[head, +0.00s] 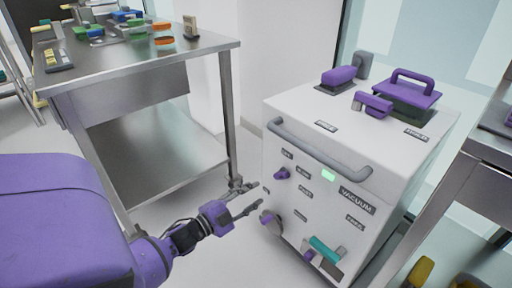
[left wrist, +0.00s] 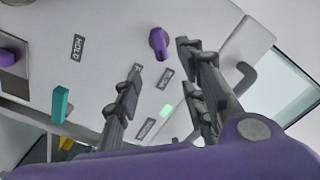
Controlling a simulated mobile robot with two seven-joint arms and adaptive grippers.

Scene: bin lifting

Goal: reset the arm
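My left arm comes in from the left in the head view. Its gripper (head: 247,198) is open and empty, pointing right in front of the white vacuum cabinet (head: 305,215). The gripper's two spread fingers also show in the left wrist view (left wrist: 165,85), with the cabinet's front panel (left wrist: 110,30) behind them. A purple knob (head: 282,173) sits on the panel close to the fingertips; it shows beyond the fingers in the left wrist view (left wrist: 158,43). I see no contact between fingers and knob. My right gripper is in neither view.
A grey handle bar (head: 320,150) crosses the cabinet's upper front. A steel table (head: 140,58) with several small items stands behind left. Another bench (head: 480,180) stands right.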

